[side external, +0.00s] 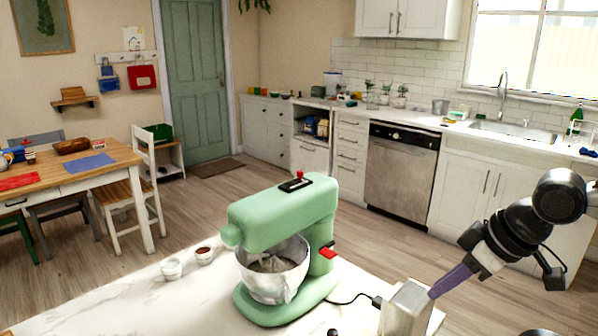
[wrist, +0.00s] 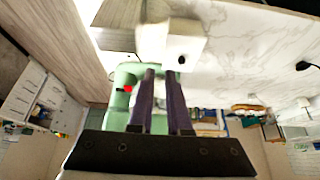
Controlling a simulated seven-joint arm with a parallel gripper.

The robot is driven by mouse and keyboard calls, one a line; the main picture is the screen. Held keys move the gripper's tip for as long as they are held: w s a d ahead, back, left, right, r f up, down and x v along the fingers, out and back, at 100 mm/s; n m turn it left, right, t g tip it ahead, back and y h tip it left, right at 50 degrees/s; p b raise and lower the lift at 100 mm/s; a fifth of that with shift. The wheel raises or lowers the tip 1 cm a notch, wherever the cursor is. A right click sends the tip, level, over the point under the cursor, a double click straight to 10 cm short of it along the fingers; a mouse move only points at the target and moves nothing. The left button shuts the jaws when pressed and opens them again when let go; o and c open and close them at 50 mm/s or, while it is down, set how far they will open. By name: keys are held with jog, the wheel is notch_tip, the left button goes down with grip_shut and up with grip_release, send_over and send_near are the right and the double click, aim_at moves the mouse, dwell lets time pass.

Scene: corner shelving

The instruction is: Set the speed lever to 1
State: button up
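A green stand mixer (side external: 285,215) with a steel bowl (side external: 270,272) stands on the white countertop. A red lever (side external: 328,252) sticks out from its right side. A red knob (side external: 299,175) sits on a black plate on top of its head. I cannot tell which is the speed lever, and no speed marks are readable. My gripper (side external: 434,294) is to the right of the mixer, apart from it, pointing down-left. In the wrist view its purple fingers (wrist: 161,74) are apart with nothing between them; green mixer parts (wrist: 122,78) and a red part (wrist: 128,89) show beyond.
A white block (side external: 406,309) stands close to my fingertips, and a black cable (side external: 350,298) runs from it to the mixer. It also shows in the wrist view (wrist: 180,42). Two small bowls (side external: 171,268) (side external: 204,255) are left of the mixer. Bare counter lies at the left.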

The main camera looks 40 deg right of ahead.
aim_at(298, 172)
jog(key=o, duration=0.4)
jog(key=w+r+t, duration=0.2)
jog(key=w, duration=0.1)
jog(key=shift+w+r, duration=0.2)
jog(key=shift+o, duration=0.4)
jog(key=w+r+t, duration=0.4)
jog(key=w+r, duration=0.2)
jog(key=w, duration=0.2)
jog(key=shift+w+r+t, duration=0.3)
jog(key=shift+w+t, duration=0.1)
jog(key=w+d+r+t+h, duration=0.15)
jog(key=w+r+t, duration=0.35)
jog(key=w, duration=0.5)
jog(key=w+d+f+m+h, duration=0.2)
jog(key=w+d+f, duration=0.4)
jog(key=w+f, duration=0.4)
jog(key=w, duration=0.4)
jog(key=w+d, duration=0.1)
jog(key=w, duration=0.3)
jog(key=w+d, duration=0.1)
jog(key=w, duration=0.3)
jog(key=shift+w+d+r, duration=0.1)
jog(key=shift+w+d, duration=0.1)
jog(key=shift+w, duration=0.05)
grip_shut()
